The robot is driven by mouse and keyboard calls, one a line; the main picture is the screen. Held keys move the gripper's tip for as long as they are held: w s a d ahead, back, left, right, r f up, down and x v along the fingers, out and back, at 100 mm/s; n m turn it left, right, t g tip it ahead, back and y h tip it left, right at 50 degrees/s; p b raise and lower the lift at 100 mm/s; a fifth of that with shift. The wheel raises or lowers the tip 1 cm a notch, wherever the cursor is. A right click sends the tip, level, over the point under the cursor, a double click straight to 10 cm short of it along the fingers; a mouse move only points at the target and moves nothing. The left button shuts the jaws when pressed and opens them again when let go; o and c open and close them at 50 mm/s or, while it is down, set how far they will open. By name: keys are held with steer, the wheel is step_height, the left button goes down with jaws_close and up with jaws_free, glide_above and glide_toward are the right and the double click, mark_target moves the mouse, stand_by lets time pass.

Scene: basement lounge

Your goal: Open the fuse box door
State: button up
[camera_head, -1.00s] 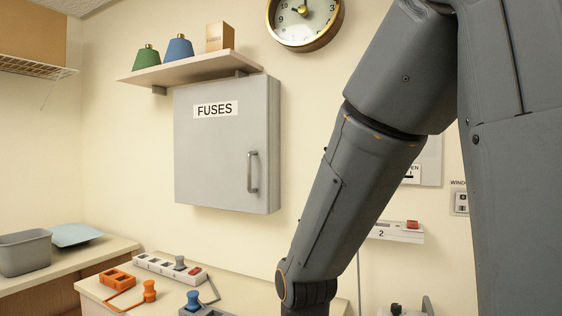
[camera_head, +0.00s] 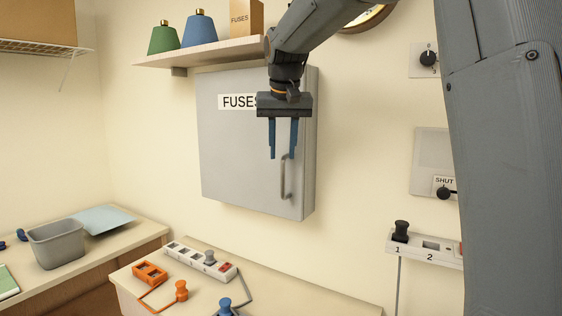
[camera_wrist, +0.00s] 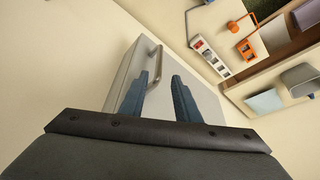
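The grey fuse box (camera_head: 240,150) with a "FUSES" label hangs on the wall below a shelf, and its door is shut. A vertical bar handle (camera_head: 286,178) is on the right side of the door. My gripper (camera_head: 284,155) points down in front of the door, just above and left of the handle's top. Its two blue fingers are apart with nothing between them. In the wrist view the fingers (camera_wrist: 158,95) stand in front of the box, and the handle (camera_wrist: 147,62) shows just beyond the left finger. I cannot tell whether a finger touches the handle.
The shelf (camera_head: 190,54) above the box holds a green and a blue bottle-like object and a small carton. Below are a counter (camera_head: 310,285) with a power strip (camera_head: 200,260) and plugs. At right is a wall outlet strip (camera_head: 425,246).

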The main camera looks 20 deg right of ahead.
mark_target(283, 162)
steer(key=shift+p+x, duration=0.9)
steer(key=shift+x, duration=2.3)
steer(key=shift+s+d, duration=0.1)
steer(key=shift+d, duration=0.1)
jaws_close()
